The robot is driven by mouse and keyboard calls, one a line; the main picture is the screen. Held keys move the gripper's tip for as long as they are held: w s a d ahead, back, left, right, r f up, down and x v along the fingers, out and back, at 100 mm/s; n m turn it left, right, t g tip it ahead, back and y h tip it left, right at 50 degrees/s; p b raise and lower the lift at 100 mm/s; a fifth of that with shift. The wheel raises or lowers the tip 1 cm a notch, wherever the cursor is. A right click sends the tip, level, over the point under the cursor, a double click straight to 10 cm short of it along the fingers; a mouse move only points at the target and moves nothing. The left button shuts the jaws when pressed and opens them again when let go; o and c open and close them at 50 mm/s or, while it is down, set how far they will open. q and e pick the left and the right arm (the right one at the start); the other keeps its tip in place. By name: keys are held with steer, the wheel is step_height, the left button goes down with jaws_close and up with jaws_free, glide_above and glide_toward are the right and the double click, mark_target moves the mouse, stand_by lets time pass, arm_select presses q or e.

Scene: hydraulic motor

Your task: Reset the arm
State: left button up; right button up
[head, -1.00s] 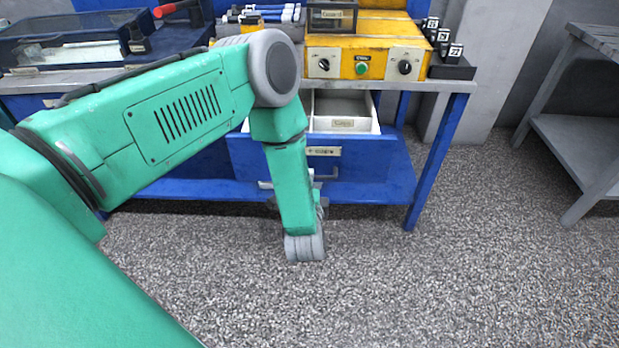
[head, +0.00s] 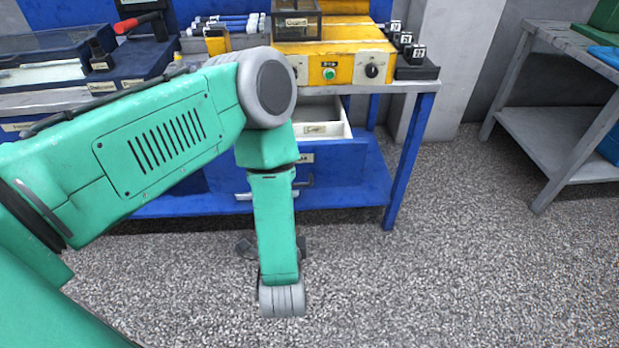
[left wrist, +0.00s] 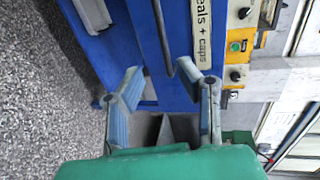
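My left arm (head: 165,145) comes in from the left, and its forearm hangs down in front of the workbench. My left gripper (left wrist: 168,82) shows in the left wrist view with its two fingers spread and nothing between them. In the head view it is mostly hidden behind my wrist. Ahead of the fingers is a blue drawer front (left wrist: 178,18) with a bar handle and a label reading "seals + caps". The fingers appear apart from the handle. In the head view an open drawer with a white tray (head: 338,131) sticks out under the benchtop. My right gripper is not in view.
A yellow control box (head: 345,62) with a green button stands on the bench. Small numbered black blocks (head: 418,62) stand at its right. A blue bench leg (head: 408,165) and a grey side table (head: 545,135) lie to the right. The gravel-textured floor between them is clear.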

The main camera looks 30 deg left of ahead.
arm_select(q)
steer(key=s+d+f+n+g+h, duration=0.2)
steer(key=s+f+n+g+h, duration=0.4)
steer(key=s, duration=0.3)
steer(key=s+a+n+g+h, duration=0.2)
steer(key=s+n+g, duration=0.3)
steer(key=s, duration=0.9)
steer(key=shift+s+a+f+g, duration=0.15)
steer(key=shift+s+f+g, duration=0.15)
steer(key=shift+g, duration=0.5)
steer(key=shift+w, duration=0.1)
